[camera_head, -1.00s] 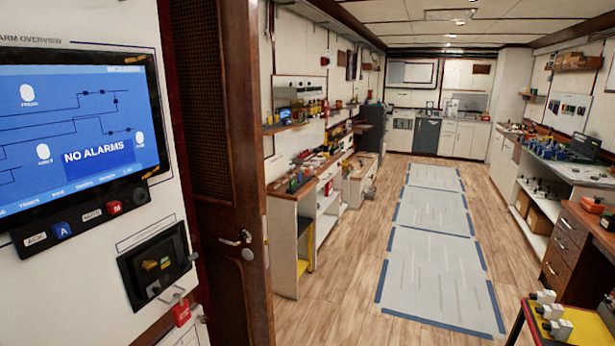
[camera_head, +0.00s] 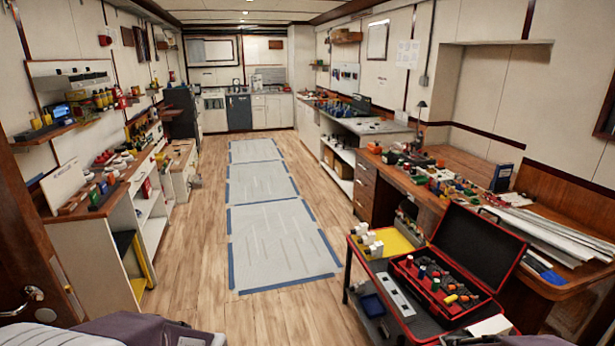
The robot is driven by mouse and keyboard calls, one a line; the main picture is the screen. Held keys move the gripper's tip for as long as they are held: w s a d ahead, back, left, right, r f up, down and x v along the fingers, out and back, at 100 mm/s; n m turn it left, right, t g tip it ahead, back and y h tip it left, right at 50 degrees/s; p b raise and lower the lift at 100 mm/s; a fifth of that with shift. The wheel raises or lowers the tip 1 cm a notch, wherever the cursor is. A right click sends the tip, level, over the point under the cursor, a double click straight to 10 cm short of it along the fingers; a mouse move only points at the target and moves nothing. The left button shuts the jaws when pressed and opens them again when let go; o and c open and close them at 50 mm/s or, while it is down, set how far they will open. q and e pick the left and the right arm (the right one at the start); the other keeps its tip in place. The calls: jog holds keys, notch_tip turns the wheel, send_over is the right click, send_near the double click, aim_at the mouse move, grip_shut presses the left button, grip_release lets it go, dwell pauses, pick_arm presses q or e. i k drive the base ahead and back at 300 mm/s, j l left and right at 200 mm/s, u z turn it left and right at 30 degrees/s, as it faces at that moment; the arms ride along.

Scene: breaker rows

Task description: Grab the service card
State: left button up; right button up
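I cannot make out a service card for certain. A small pale flat piece (camera_head: 490,326) lies by the near right corner of the red-edged cart (camera_head: 352,262), in front of an open toolbox; it is too small to tell whether it is a card.
The open black and red toolbox (camera_head: 447,297) sits on the cart at lower right. A long wooden desk (camera_head: 398,187) with clutter runs behind it. Cluttered shelves (camera_head: 100,240) line the left. A brown door (camera_head: 28,270) stands at the left edge.

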aim_at(110, 177)
jog(key=z, duration=0.45)
jog(key=i+z, duration=0.1)
jog(key=z, duration=0.3)
jog(key=j+z, duration=0.1)
jog(key=z, duration=0.75)
jog(key=j+z, duration=0.15)
jog(key=z, duration=0.3)
jog(key=j+z, duration=0.2)
jog(key=j, duration=1.4)
jog(key=j+u, duration=0.3)
jog(key=j, duration=0.15)
jog(key=j+u, duration=0.25)
jog(key=j, duration=0.2)
jog(key=i+j+u, duration=0.15)
jog(key=j+u, duration=0.15)
jog(key=j, duration=0.15)
jog(key=i+j+u, duration=0.25)
jog(key=j, duration=0.15)
jog(key=i+j+u, duration=0.1)
jog(key=j+u, duration=0.2)
jog(key=j, duration=0.15)
jog(key=k+j+u, duration=0.2)
jog(key=j+u, duration=0.2)
jog(key=k+j+u, duration=0.1)
jog(key=j+u, duration=0.3)
jog(key=j, duration=0.2)
jog(key=j+u, duration=0.4)
jog(key=j, duration=0.15)
jog(key=j+u, duration=0.4)
jog(key=j, duration=0.2)
